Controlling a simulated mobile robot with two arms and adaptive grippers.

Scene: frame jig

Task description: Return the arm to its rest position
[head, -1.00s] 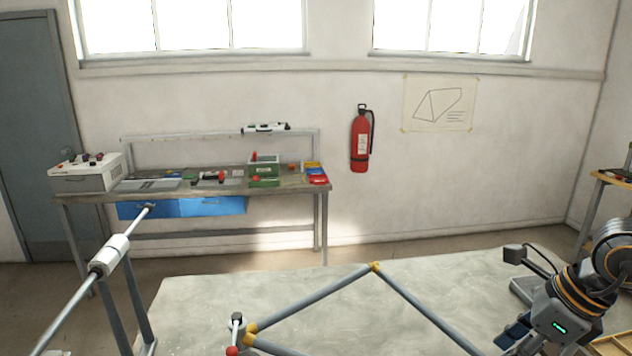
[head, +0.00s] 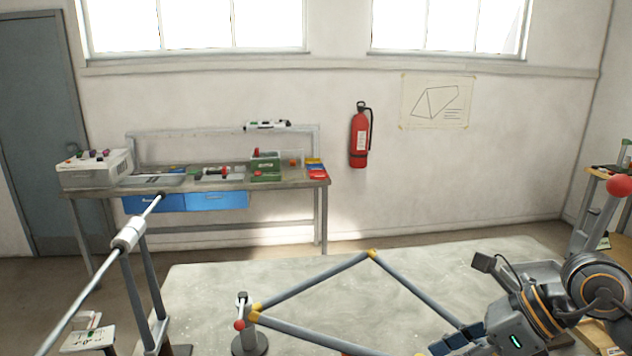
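My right arm comes in from the lower right, over the right side of the pale work table (head: 210,290). Its wrist carries a green light. My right gripper (head: 462,340) shows only as dark blue parts at the bottom, near the frame's right tube. I cannot see whether its fingertips are open or shut, or touching anything. My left arm and gripper are out of view. A grey tube frame (head: 312,279) with yellow joints sits on the table, its lower part cut off by the picture edge.
A clamp post with a red ball (head: 239,325) stands at the frame's left corner. A stand with a long rod (head: 100,270) is left of the table. A workbench (head: 215,186) stands at the back wall. Another red ball (head: 619,185) is at the right edge.

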